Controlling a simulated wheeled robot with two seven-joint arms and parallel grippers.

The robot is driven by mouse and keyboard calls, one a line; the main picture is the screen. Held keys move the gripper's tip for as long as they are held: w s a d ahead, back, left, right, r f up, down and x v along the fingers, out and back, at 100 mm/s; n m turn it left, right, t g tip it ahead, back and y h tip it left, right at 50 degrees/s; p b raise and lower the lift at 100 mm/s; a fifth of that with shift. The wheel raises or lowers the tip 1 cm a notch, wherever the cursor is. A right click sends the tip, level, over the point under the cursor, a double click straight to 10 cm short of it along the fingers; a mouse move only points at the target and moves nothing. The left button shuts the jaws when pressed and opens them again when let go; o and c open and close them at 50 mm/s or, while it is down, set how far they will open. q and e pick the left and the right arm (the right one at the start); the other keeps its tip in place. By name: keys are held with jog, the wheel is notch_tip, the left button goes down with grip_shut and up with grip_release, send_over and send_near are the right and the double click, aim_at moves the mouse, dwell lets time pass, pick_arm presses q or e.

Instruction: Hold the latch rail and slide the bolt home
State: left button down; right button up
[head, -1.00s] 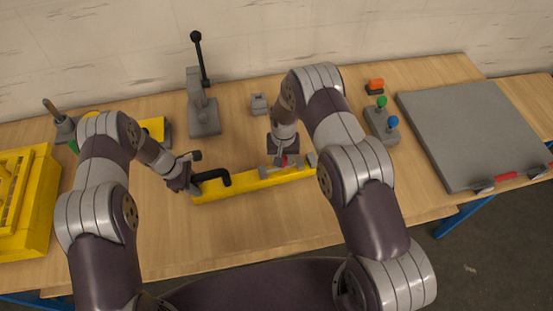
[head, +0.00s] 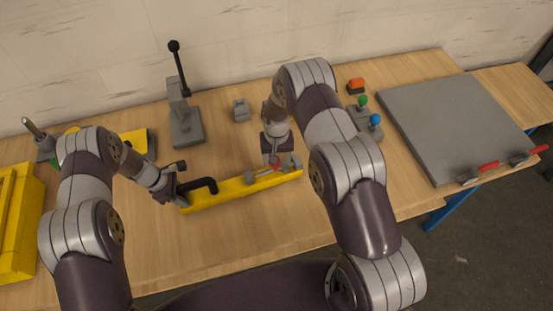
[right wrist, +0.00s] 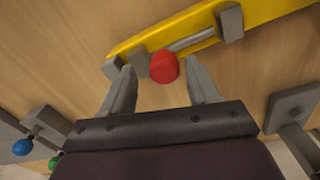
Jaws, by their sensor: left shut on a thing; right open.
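The yellow latch rail (head: 228,193) lies on the bench in the head view. A black handle (head: 205,183) stands up at its left end. My left gripper (head: 180,190) is shut on that handle. The bolt, a grey rod (right wrist: 190,40), lies along the rail between grey blocks, with a red knob (right wrist: 164,67) on it. The knob also shows in the head view (head: 275,161). My right gripper (right wrist: 162,88) is open, with one finger on each side of the knob and gaps visible. In the head view my right gripper (head: 274,155) is over the rail's right part.
A grey lever stand (head: 185,125) and a small grey block (head: 241,110) are behind the rail. A box with green and blue knobs (head: 367,124) and a large grey plate (head: 450,125) are to the right. A yellow fixture (head: 20,220) is at left. The front bench is clear.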

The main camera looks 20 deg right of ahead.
notch_tip(320, 180, up, 10)
jog(key=shift+r, duration=0.15)
